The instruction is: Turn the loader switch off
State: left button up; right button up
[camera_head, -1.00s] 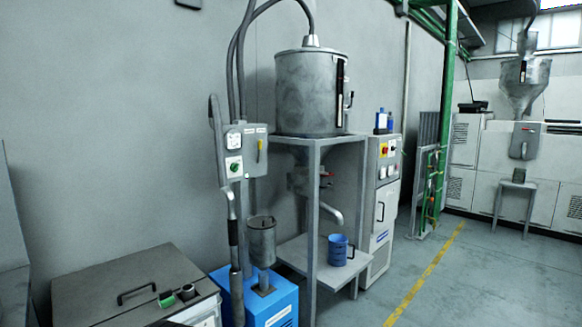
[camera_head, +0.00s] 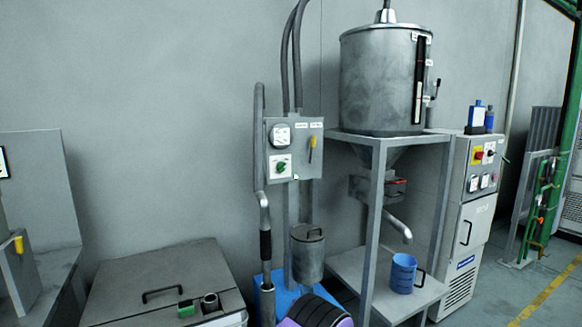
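A grey control box (camera_head: 300,180) is mounted upright on a post near the middle of the head view. It carries a round white gauge (camera_head: 281,134), a green rotary knob (camera_head: 281,167) on a white plate, and a yellow lever (camera_head: 312,146) on its right half. The small labels above are too small to read, so I cannot tell which control is the loader switch. The yellow lever looks near upright, slightly tilted. No gripper fingers are in view.
A grey hopper (camera_head: 383,85) stands on a frame right of the box, with a blue mug (camera_head: 403,272) on its lower shelf. A grey hose wand (camera_head: 264,215) hangs left of the box. A low lidded bin (camera_head: 165,272) stands at front left. A cabinet (camera_head: 463,225) stands at right.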

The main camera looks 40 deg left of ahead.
aim_at(281, 166)
jog(key=u, duration=0.5)
jog(key=i, duration=0.75)
jog(key=u, duration=0.65)
